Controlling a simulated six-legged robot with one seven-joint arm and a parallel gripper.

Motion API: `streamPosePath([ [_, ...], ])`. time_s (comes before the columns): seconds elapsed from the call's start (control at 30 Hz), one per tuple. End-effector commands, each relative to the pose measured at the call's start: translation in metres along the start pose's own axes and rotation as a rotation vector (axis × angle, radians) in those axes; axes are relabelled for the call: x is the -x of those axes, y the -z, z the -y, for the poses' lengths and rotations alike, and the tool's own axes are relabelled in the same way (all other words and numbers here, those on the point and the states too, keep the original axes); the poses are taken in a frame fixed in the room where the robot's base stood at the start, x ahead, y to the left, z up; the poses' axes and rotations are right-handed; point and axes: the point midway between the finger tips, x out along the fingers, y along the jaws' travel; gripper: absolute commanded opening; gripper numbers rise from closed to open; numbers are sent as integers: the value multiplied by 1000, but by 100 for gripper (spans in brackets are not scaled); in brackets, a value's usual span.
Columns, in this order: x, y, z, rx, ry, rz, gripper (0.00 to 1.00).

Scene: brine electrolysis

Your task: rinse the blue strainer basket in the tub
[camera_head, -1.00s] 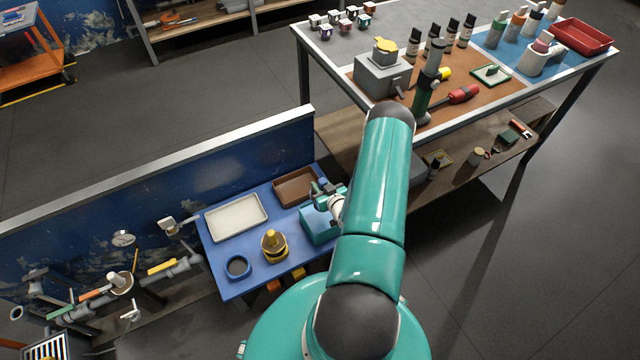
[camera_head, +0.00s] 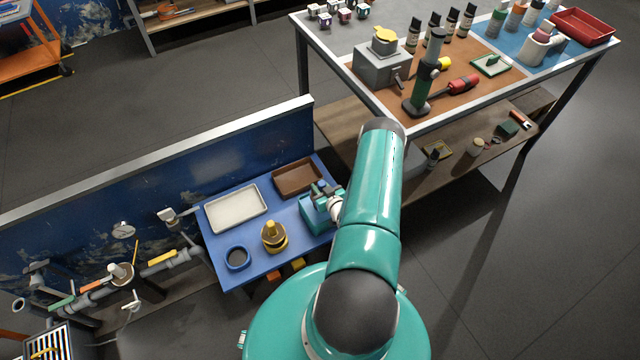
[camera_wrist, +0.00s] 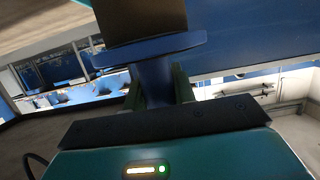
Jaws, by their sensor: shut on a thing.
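In the wrist view, my gripper (camera_wrist: 160,92) is shut on a blue stem with a wider blue plate, which I take to be part of the blue strainer basket (camera_wrist: 154,70). A dark brownish block shows beyond the plate; I cannot tell whether it belongs to the basket. In the head view the gripper and arm cover most of the held thing. Whether it touches the tub or any water is hidden.
The blue bench (camera_head: 262,200) also holds a white tray (camera_head: 236,209), a brown tray (camera_head: 297,180), a yellow-and-brown object (camera_head: 273,238) and a round blue dish with a dark inside (camera_head: 237,258). A blue wall (camera_head: 180,165) stands behind it. A cluttered worktable (camera_head: 350,50) is at the upper right.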

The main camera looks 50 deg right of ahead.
Motion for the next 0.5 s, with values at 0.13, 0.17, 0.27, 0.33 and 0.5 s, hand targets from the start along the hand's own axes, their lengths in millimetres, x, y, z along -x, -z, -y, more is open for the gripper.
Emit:
streamPosePath([
  [0.13,-4,-11,0,0,0,0,0],
  [0.17,-4,-13,0,0,0,0,0],
  [0.27,-6,-20,0,1,1,-1,0],
  [0.33,-8,-24,1,1,1,-1,0],
  [0.5,-12,-36,1,0,1,0,0],
])
